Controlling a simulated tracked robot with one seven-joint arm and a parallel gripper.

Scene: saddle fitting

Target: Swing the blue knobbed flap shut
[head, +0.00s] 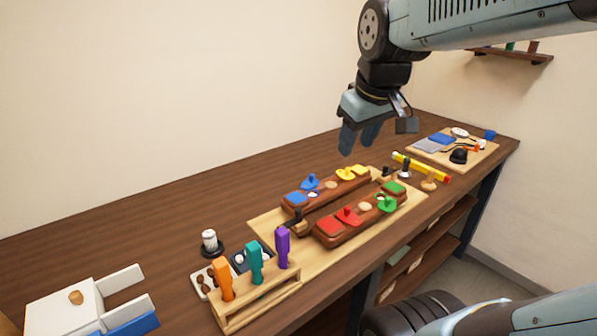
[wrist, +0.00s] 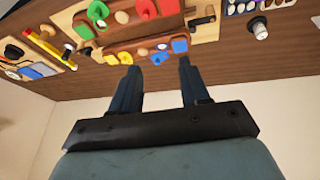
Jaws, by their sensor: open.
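The blue knobbed flap (head: 311,182) is at the left part of the rear brown wooden block (head: 325,189), beside a blue square piece (head: 296,198). A small white thing shows just in front of the flap. How far the flap stands open is too small to tell. Blue pieces of this block also show in the wrist view (wrist: 180,45), beyond my fingertips. My gripper (head: 358,143) is open and empty, pointing down above and behind the rear block, apart from it. Its two spread fingers also show in the wrist view (wrist: 158,68).
The front block (head: 345,236) carries red and green knobbed pieces. Both blocks sit on a pale board (head: 405,210). A rack (head: 265,300) with orange, teal and purple pegs stands front left, near a white box (head: 65,308). Bare table lies behind the rear block.

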